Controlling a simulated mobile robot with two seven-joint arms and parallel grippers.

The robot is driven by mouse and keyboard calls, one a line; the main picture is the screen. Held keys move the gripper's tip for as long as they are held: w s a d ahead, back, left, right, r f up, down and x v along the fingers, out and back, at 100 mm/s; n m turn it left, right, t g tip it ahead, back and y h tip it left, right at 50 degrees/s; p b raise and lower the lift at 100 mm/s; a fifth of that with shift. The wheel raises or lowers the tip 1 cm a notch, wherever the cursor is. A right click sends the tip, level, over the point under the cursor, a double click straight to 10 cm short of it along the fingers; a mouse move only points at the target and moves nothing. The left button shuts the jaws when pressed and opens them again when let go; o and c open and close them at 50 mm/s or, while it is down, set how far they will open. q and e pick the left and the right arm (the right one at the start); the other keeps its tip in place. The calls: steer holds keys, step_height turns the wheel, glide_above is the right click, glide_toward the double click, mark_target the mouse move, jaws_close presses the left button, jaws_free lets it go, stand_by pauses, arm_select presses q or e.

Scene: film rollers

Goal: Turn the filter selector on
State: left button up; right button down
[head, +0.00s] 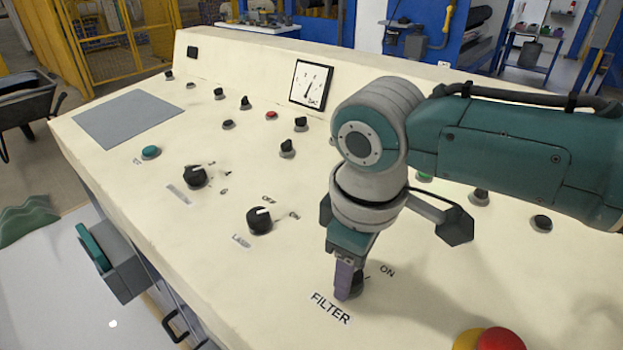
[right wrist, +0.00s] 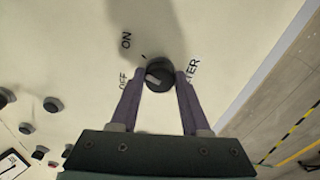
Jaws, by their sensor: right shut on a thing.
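The filter selector is a round black knob on the cream console panel, above the FILTER label (head: 331,308) in the head view. In the right wrist view the knob (right wrist: 161,72) shows between the two purple fingers, with the ON label (right wrist: 126,40) up and left of it and OFF (right wrist: 123,80) partly hidden by a finger. Its pale pointer mark lies on the side toward OFF. My right gripper (head: 348,284) comes down from above, shut on the knob, and covers most of it in the head view. I do not make out my left gripper.
Two other black selectors, one at left (head: 195,177) and one nearer the middle (head: 260,220), stand on the panel. A red mushroom button (head: 500,339) is at the lower right. Several small knobs and a dial gauge (head: 310,84) are farther back.

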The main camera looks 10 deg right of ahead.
steer(key=shift+m+p, duration=0.7)
steer(key=shift+m, duration=0.4)
steer(key=shift+c, duration=1.9)
jaws_free()
steer(key=r+p, duration=0.1)
steer(key=r, duration=0.2)
steer(key=r+p, duration=0.1)
steer(key=r, duration=0.2)
steer(key=s+r+p, duration=0.1)
steer(key=r, duration=0.2)
steer(key=shift+a, duration=0.2)
steer(key=shift+s+r, duration=0.15)
steer(key=shift+r, duration=0.3)
